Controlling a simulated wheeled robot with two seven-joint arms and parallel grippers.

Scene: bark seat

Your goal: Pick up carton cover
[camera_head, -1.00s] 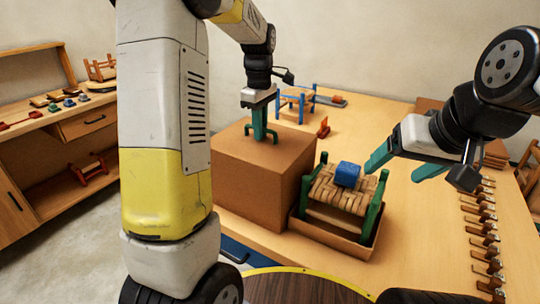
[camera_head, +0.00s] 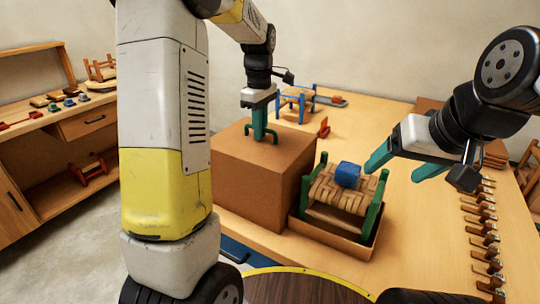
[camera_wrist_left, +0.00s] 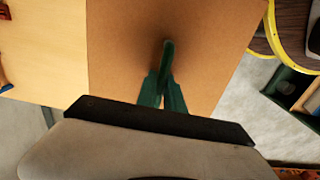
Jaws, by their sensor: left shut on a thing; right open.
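The carton cover (camera_head: 262,178) is a large brown box shape with a green handle on its top. It stands upright on the table, left of a shallow brown carton base (camera_head: 335,240). My left gripper (camera_head: 259,132) points down and is shut on the cover's handle. The left wrist view also shows the cover's brown top (camera_wrist_left: 215,50) and the green handle (camera_wrist_left: 168,52) at the teal fingers (camera_wrist_left: 162,92). My right gripper (camera_head: 405,165) is open and empty, above the table right of the stool.
A small stool with a woven seat (camera_head: 325,190) and green legs stands in the carton base, with a blue block (camera_head: 347,174) on the seat. A blue-framed stool (camera_head: 296,103) and a red piece (camera_head: 323,127) are behind. Several clamp-like pieces (camera_head: 485,240) line the right side.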

